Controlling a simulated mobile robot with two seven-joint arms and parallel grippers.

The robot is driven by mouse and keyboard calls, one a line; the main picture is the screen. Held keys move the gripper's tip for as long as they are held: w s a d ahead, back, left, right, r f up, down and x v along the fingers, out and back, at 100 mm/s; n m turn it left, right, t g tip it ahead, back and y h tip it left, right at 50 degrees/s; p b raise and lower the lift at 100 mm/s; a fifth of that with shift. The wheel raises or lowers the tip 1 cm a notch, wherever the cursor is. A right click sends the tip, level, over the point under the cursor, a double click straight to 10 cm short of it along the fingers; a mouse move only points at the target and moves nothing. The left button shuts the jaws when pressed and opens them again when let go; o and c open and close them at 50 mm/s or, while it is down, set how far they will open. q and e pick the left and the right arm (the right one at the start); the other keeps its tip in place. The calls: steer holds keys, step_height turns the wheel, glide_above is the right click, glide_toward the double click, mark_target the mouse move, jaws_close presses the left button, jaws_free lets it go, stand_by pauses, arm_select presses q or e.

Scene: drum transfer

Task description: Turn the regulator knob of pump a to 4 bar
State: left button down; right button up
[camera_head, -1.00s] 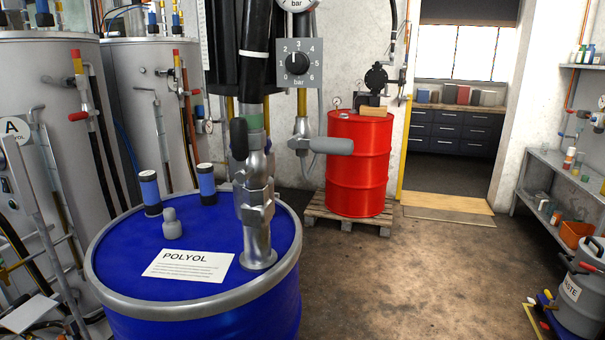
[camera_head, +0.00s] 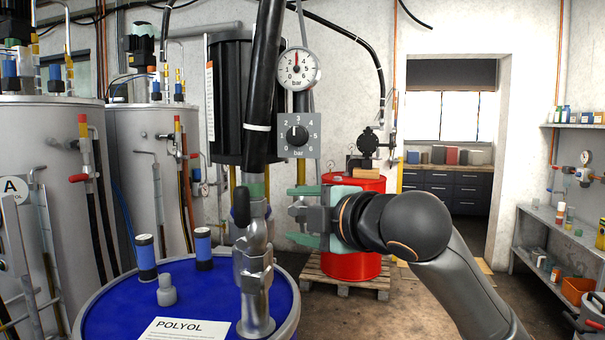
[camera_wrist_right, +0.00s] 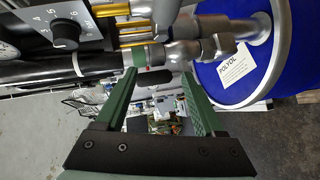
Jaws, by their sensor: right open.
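My left gripper is not in view.
A thick black hose and metal valve (camera_head: 253,265) rise from the blue POLYOL drum (camera_head: 110,302) just left of my right gripper. A red drum (camera_head: 340,264) on a pallet stands behind my right arm. Shelves (camera_head: 540,222) line the right side.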

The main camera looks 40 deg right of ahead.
mark_target(300, 137)
steer(key=s+d+r+n+t+h, duration=0.1)
steer(key=s+d+r, duration=0.15)
steer(key=r, duration=0.35)
steer(key=s+d+r+t, duration=0.1)
steer(key=s+d+r, duration=0.1)
steer(key=s+r, duration=0.3)
steer(key=w+p, duration=0.1)
steer(key=w, duration=0.8)
steer(key=w+p, duration=0.1)
steer(key=w, duration=0.3)
steer(key=shift+w+d+r+p, duration=0.25)
steer(key=shift+w+p, duration=0.1)
steer(key=shift+w, duration=0.05)
steer(key=shift+c, duration=0.3)
jaws_close()
